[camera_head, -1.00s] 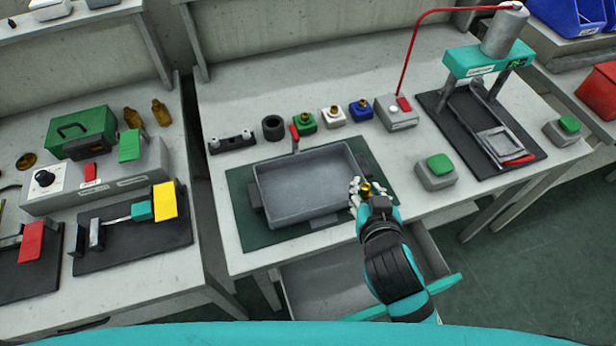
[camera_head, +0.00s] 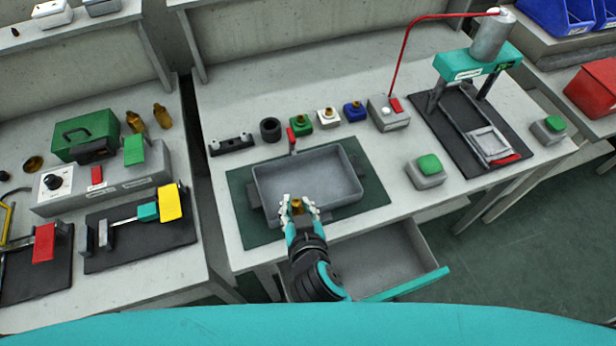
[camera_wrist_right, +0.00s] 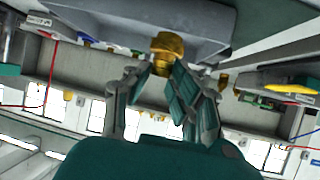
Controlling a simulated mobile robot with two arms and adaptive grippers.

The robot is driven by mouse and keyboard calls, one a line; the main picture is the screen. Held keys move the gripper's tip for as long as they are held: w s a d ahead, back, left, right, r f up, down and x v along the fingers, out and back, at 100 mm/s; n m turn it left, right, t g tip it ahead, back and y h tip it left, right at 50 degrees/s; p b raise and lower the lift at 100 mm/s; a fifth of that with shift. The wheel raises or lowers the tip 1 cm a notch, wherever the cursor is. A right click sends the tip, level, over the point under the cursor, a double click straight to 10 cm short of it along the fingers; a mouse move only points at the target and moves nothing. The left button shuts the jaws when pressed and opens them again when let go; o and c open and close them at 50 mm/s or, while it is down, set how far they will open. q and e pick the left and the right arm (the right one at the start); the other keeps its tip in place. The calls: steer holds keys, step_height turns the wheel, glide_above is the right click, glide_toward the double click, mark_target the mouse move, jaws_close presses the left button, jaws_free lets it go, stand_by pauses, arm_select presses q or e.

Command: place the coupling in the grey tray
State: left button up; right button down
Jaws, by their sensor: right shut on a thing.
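The grey tray (camera_head: 340,193) is a shallow open box on a dark green mat; its visible floor is bare. My right gripper (camera_head: 298,203) is shut on the brass coupling (camera_head: 297,207) and overlaps the tray's front wall in the head view. I cannot tell its exact height over the rim. In the right wrist view the coupling (camera_wrist_right: 167,44) sits at the fingertips of the right gripper (camera_wrist_right: 160,75), against the grey tray wall (camera_wrist_right: 120,22). My left gripper is not in view.
An open drawer (camera_head: 375,262) sticks out below the bench front. Behind the tray stand a red-handled clamp (camera_head: 292,139), a black ring (camera_head: 270,129) and green, white and blue blocks with brass fittings. A green button box (camera_head: 427,170) and a press (camera_head: 475,65) stand right.

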steer(key=w, duration=0.3)
steer(key=w+d+p, duration=0.1)
steer(key=w, duration=0.1)
steer(key=w+d+p, duration=0.1)
steer(key=w, duration=0.2)
steer(key=shift+w+d+f, duration=0.15)
steer(key=shift+w+f, duration=0.15)
steer(key=shift+f, duration=0.05)
steer(key=shift+w+f, duration=0.2)
step_height(320, 180, down, 3)
steer(key=shift+s+p, duration=0.1)
steer(key=shift+p, duration=0.2)
steer(key=shift+f, duration=0.15)
steer(key=shift+f, duration=0.1)
steer(key=c, duration=1.1)
jaws_free()
steer(key=shift+s, duration=0.15)
steer(key=b+v, duration=0.1)
steer(key=v, duration=1.1)
